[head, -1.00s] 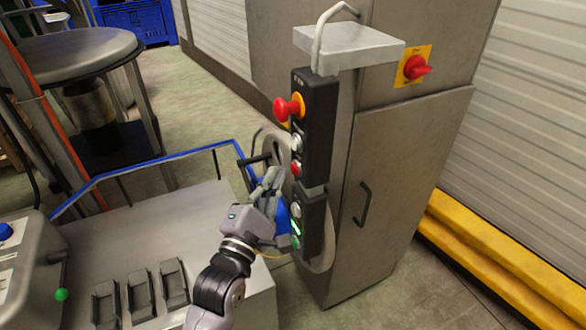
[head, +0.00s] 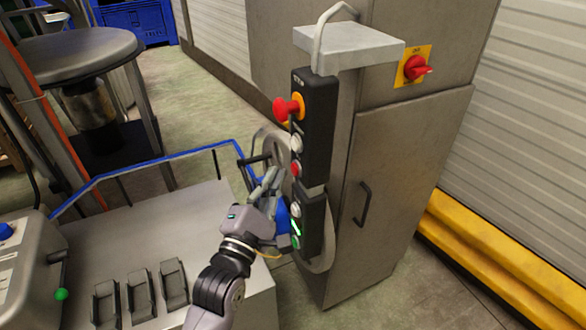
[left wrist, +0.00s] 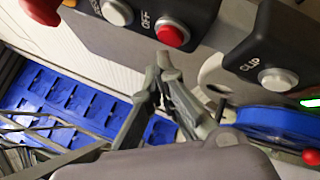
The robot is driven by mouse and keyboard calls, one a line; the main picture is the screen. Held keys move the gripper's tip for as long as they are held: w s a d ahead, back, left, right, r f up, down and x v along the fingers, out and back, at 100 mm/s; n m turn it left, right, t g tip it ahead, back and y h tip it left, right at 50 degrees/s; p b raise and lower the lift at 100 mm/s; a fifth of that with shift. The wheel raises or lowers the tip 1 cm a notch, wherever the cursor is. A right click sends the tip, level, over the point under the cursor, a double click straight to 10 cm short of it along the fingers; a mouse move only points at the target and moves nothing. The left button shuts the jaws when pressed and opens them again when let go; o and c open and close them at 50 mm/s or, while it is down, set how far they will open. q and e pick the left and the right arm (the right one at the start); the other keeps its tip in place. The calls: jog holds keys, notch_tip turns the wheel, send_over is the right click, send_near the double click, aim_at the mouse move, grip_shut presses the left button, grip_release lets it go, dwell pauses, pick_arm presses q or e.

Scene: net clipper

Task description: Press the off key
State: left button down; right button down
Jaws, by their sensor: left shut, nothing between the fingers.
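The off key is the red round button (left wrist: 173,34) beside the printed word OFF on a black control box (left wrist: 210,18). In the head view the red button (head: 296,168) sits low on the upper black box (head: 318,125), below a white button (head: 297,143). My left gripper (head: 270,176) is shut and empty, a little left of and below the red button. In the left wrist view its fingertips (left wrist: 164,66) point up just below the red button. They look apart from it, but the exact gap is hard to tell. My right gripper is not in view.
A red mushroom stop knob (head: 287,107) sticks out above. A lower black box (head: 309,228) carries the CLIP button (left wrist: 278,80) and a green-lit part. A wheel (head: 272,147) and a blue reel (left wrist: 282,122) are close by. The steel cabinet (head: 400,190) stands behind.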

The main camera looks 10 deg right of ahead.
pick_arm(q)
jog(key=shift+d, duration=0.1)
jog(key=shift+w+d, duration=0.15)
jog(key=shift+d, duration=0.15)
jog(key=shift+w+d+p, duration=0.1)
jog(key=shift+d+p, duration=0.2)
jog(key=shift+d, duration=0.1)
dwell(0.8)
dwell(0.3)
jog(key=shift+s+a+p, duration=0.3)
jog(key=shift+a, duration=0.5)
jog(key=a, duration=0.1)
jog(key=s+a, duration=0.1)
jog(key=a, duration=0.1)
jog(key=a+p, duration=0.1)
jog(key=shift+s+a, duration=0.25)
jog(key=shift+a, duration=0.15)
